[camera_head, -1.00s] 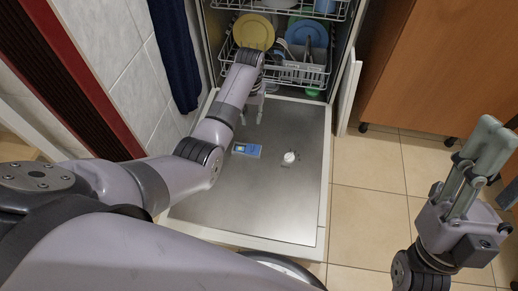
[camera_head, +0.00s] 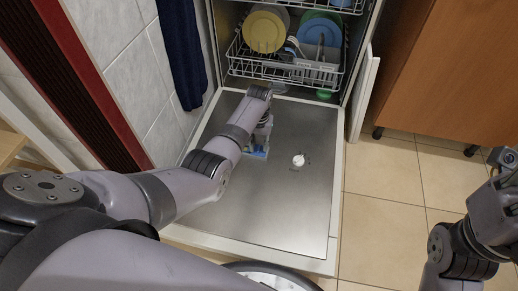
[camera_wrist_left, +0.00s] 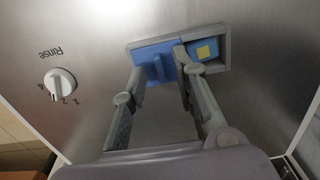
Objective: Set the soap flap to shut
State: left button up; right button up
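The soap dispenser (camera_head: 257,153) is set in the steel inner face of the lowered dishwasher door, mostly behind my left gripper. In the left wrist view its blue flap (camera_wrist_left: 143,53), with a raised ridge, sits at the left of a grey frame (camera_wrist_left: 223,45). To its right, an uncovered part shows a blue piece with a yellow square (camera_wrist_left: 207,50). My left gripper (camera_head: 262,140) is over the dispenser. In the wrist view its open fingers (camera_wrist_left: 160,66) are on either side of the ridge; contact is unclear. My right gripper's fingers are outside the head view.
A white rinse dial (camera_head: 298,160) sits on the same door (camera_head: 270,215), beside the dispenser. The lower rack (camera_head: 285,68) with plates is inside the dishwasher. A wooden cabinet (camera_head: 450,80) stands at right. Tiled floor (camera_head: 385,180) is clear beside the door.

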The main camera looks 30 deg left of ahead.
pick_arm(q)
jog(key=shift+f, duration=0.3)
jog(key=shift+c, duration=0.2)
grip_shut()
dwell(0.6)
